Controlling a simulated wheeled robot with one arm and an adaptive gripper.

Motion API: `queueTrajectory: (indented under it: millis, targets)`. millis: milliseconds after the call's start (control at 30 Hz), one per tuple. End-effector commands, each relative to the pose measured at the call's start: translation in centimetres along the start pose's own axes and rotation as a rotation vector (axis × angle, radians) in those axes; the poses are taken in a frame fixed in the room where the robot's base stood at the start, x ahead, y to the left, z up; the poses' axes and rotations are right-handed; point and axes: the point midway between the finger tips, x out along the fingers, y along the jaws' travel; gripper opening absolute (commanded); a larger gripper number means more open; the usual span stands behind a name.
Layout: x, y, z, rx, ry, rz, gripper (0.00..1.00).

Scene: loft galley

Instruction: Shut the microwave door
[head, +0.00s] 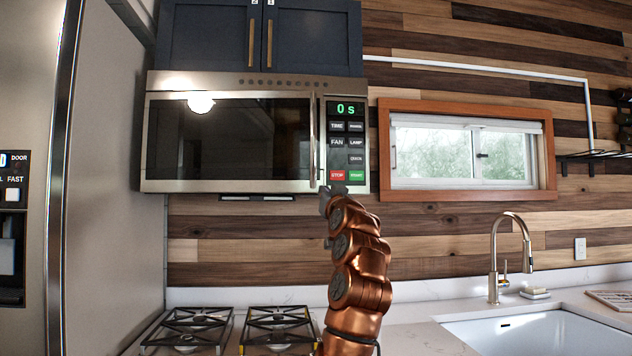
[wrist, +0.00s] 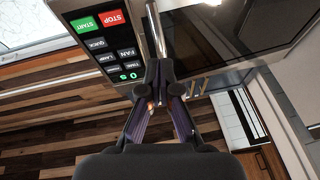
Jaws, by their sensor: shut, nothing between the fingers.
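The microwave (head: 230,84) is mounted under dark blue cabinets in the head view. Its dark-glass door (head: 235,138) looks flush with the control panel (head: 346,142), with no clear gap showing. The vertical metal handle (head: 313,140) runs along the door's right edge. My gripper (head: 329,192) is just below the handle's lower end and the panel's lower left corner. In the wrist view, my gripper's fingertips (wrist: 159,76) are together and empty, in line with the handle (wrist: 155,30). I cannot tell whether they touch the handle or the door.
A gas stove (head: 235,330) stands below the microwave. A tall steel fridge (head: 105,170) is close on the left. A window (head: 465,150), a tap (head: 494,262) and a white sink (head: 525,332) are to the right. The wall space below the window is clear.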

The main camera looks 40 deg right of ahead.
Motion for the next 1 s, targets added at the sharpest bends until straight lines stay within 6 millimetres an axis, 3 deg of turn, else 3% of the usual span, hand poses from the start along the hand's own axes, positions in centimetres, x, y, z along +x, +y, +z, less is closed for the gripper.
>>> queueTrajectory:
  millis: [200,367,1000]
  targets:
    - [-1.6,-0.1,-0.8,-0.073,0.062,0.021,0.0]
    - [-1.3,-0.1,-1.2,-0.082,0.069,0.023,0.0]
    - [4.8,0.2,-1.6,-0.076,0.066,0.023,0.0]
